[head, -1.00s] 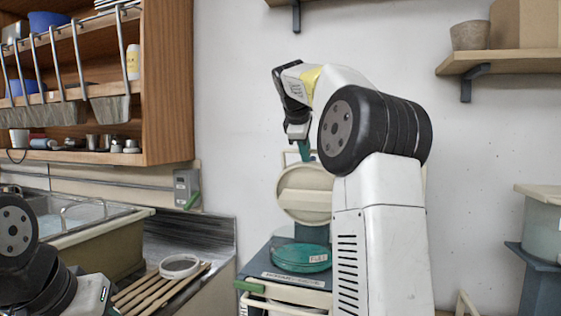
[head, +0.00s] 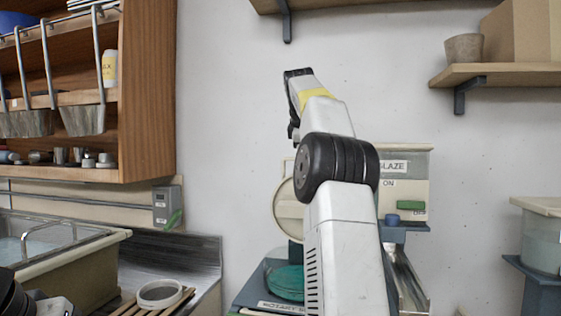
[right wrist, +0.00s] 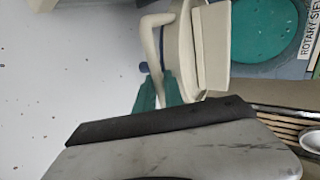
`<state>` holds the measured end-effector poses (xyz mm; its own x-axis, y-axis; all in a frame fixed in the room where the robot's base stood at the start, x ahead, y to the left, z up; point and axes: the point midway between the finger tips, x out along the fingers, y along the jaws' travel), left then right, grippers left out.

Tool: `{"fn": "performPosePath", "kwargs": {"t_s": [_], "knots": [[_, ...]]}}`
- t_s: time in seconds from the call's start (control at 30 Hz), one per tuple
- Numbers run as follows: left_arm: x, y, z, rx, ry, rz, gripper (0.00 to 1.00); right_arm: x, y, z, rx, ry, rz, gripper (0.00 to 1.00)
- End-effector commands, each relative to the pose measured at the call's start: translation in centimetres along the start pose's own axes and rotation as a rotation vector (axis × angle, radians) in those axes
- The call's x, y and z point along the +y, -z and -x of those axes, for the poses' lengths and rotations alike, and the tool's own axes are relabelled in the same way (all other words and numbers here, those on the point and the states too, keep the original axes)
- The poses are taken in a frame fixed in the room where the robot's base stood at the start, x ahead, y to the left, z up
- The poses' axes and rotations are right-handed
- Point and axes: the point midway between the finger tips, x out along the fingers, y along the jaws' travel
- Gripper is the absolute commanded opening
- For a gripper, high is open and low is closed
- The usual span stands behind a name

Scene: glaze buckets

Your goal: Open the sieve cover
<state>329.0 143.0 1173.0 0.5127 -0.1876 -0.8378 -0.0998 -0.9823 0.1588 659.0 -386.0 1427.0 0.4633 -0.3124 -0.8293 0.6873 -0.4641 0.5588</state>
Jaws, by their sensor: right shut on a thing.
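The round cream sieve cover (head: 285,216) stands raised, nearly upright, behind the teal sieve top (head: 285,283) in the head view. My right arm hides the cover's right part. In the right wrist view the cover (right wrist: 207,48) shows edge-on with its cream handle (right wrist: 153,38), and the teal sieve top (right wrist: 262,30) lies beyond. My right gripper (right wrist: 158,92) has teal fingertips closed at the handle's lower end. In the head view its fingertips are hidden. My left gripper is out of view; only part of my left arm shows at bottom left.
A glaze dispenser (head: 404,180) stands behind my right arm. A white ring (head: 160,294) lies on wooden slats (head: 125,307) near the sink (head: 75,270). A wooden shelf unit (head: 148,90) is at left. A lidded bucket (head: 541,235) is at far right.

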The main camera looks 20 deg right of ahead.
Motion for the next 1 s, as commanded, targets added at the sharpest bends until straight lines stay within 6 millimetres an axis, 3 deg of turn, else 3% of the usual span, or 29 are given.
{"fn": "performPosePath", "kwargs": {"t_s": [0.37,0.4,0.5,0.83,1.0], "knots": [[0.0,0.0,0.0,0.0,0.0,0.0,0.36,0.1,-0.2,-0.1,-0.004,0.0,-0.001,0.0],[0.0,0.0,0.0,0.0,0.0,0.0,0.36,0.1,-0.2,-0.1,-0.004,0.0,-0.001,0.16],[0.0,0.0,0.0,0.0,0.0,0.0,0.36,0.0,-0.2,-0.1,-0.004,0.001,-0.001,0.34],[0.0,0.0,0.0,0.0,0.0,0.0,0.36,-0.1,-0.2,-0.2,-0.006,0.007,0.0,0.34],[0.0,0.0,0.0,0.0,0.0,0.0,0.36,0.0,-0.1,1.4,-0.004,0.003,0.001,0.34]]}}
